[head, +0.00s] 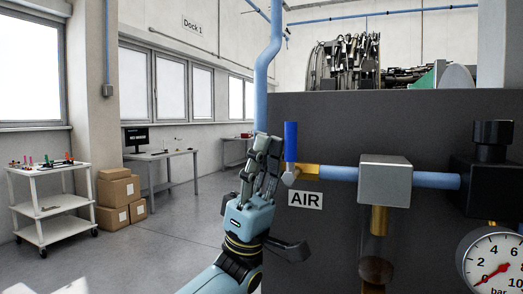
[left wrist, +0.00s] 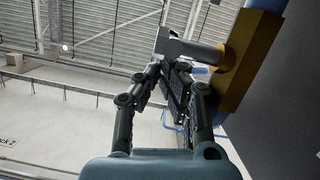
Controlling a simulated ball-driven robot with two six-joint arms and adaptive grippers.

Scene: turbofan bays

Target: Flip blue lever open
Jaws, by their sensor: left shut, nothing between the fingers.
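The blue lever (head: 291,141) stands upright on the brass valve (head: 306,171), at right angles to the pale blue pipe (head: 338,173). An AIR label (head: 305,200) sits below it on the dark panel. My left gripper (head: 266,146) is shut and empty, fingers pointing up, just left of the lever. I cannot tell whether they touch. In the left wrist view the closed fingers (left wrist: 178,74) are beside the brass valve body (left wrist: 240,62) and a grey metal piece (left wrist: 188,48); the blue handle cannot be made out clearly there. My right gripper is not in view.
The dark panel (head: 335,118) fills the right side. A grey block (head: 385,181), a black regulator (head: 486,182) and a pressure gauge (head: 491,264) lie right of the valve. A white cart (head: 50,206) and cardboard boxes (head: 118,190) stand far left. The floor left is open.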

